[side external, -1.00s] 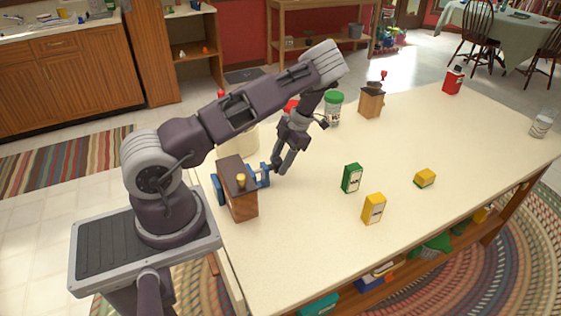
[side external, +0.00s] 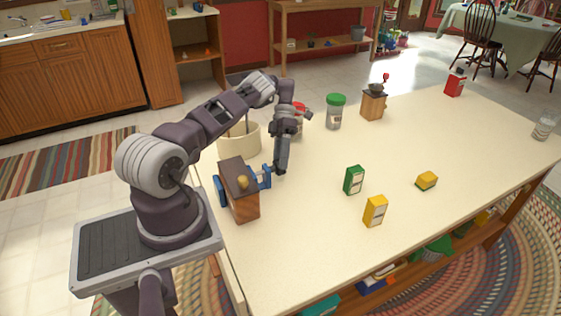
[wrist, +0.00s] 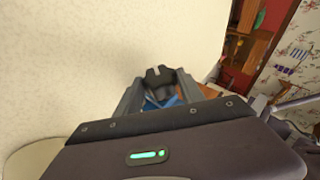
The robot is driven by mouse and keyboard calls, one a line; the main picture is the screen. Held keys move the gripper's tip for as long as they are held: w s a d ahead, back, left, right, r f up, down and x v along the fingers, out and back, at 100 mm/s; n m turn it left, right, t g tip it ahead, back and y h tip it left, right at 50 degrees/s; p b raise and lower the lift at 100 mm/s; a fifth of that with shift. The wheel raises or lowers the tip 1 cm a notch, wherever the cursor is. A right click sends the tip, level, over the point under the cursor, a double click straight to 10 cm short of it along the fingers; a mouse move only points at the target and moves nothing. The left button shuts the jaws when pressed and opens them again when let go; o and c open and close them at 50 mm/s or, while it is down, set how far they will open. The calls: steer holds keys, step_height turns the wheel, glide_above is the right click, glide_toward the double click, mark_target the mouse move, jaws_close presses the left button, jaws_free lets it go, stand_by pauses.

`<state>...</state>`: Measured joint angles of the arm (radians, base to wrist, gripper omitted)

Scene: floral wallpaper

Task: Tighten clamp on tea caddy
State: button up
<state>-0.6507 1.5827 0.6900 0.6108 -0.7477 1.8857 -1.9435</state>
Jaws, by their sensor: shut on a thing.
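The tea caddy (side external: 239,198) is a brown wooden box with a dark lid and a yellow knob, at the table's near left edge. A blue clamp (side external: 265,178) sits across it, with blue parts on both its left and right sides. My gripper (side external: 280,169) is at the clamp's right end, pointing down. In the wrist view, its fingers (wrist: 160,88) are shut on the clamp's black knob (wrist: 160,78), with blue clamp parts (wrist: 160,103) behind it. Most of the caddy is hidden there by my gripper.
A cream crock (side external: 239,140) stands behind the caddy. A green-lidded jar (side external: 335,113) and a wooden grinder (side external: 373,104) stand farther back. The table between is clear.

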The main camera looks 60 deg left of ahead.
steer(key=shift+s+f+h, duration=0.1)
steer(key=shift+s+h, duration=0.1)
steer(key=shift+h, duration=0.1)
stand_by(0.4)
steer(key=o, duration=1.4)
steer(key=shift+w+r, duration=0.1)
steer(key=shift+r, duration=0.4)
step_height(320, 180, up, 9)
steer(key=shift+r, duration=0.1)
steer(key=shift+c, duration=0.2)
